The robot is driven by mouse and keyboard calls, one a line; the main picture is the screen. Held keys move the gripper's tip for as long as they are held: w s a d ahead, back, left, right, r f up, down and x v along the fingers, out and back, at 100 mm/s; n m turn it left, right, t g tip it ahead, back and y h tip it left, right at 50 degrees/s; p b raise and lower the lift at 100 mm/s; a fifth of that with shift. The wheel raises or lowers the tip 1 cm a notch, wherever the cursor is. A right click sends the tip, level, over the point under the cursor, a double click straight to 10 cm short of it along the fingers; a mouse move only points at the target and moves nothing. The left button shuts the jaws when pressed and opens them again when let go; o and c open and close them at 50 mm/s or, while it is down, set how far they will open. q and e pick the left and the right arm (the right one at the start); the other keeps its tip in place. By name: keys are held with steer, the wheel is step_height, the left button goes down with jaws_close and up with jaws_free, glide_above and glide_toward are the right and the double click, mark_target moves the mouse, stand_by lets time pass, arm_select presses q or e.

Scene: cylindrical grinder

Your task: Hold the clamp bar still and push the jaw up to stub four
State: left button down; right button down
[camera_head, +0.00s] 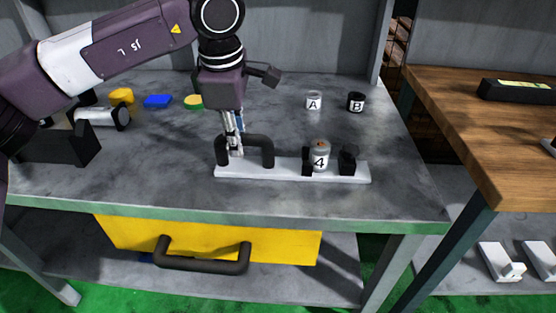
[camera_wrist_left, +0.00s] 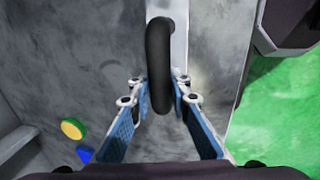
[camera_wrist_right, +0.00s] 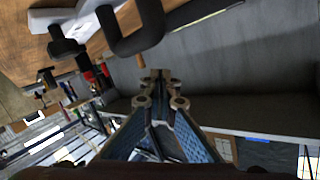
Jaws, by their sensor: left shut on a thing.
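The clamp bar (camera_head: 290,171) is a white strip lying along the front of the grey bench. A black arched handle (camera_head: 262,143) stands on its left part. My left gripper (camera_head: 235,150) is shut on this handle from above; the left wrist view shows the handle (camera_wrist_left: 160,60) between its fingers. Stub four (camera_head: 320,157), a grey cylinder marked 4 with an orange top, stands upright towards the bar's right. A black block (camera_head: 307,161) is on its left, and the black jaw (camera_head: 347,161) is on its right with a narrow gap. My right gripper (camera_wrist_right: 158,75) looks shut and empty.
Stubs A (camera_head: 314,100) and B (camera_head: 356,102) stand behind the bar. Blue (camera_head: 157,101) and yellow things lie at the back left. A yellow drawer (camera_head: 200,240) is below. A wooden table (camera_head: 490,130) stands right. The bench right of the bar is clear.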

steer(key=w+a+n+y, duration=0.3)
steer(key=a+n, duration=0.1)
steer(key=a, duration=0.5)
steer(key=w+a+n+y, duration=0.3)
steer(key=a+n+y, duration=0.1)
steer(key=a, duration=0.6)
steer(key=w+a+n+y, duration=0.3)
steer(key=a+n, duration=0.1)
steer(key=a, duration=0.5)
steer(key=n+g+y, duration=0.3)
steer(key=n+g, duration=0.7)
steer(key=n, duration=0.2)
glide_above(361, 168)
steer(key=d, duration=0.1)
steer(key=shift+s+d+f, duration=0.1)
steer(key=shift+s+f, duration=0.05)
steer(key=shift+f, duration=2.6)
steer(key=shift+s+f, duration=0.15)
steer(key=shift+f, duration=2.6)
steer(key=shift+f, duration=1.55)
steer(key=shift+r, duration=0.15)
steer(key=shift+r, duration=1.6)
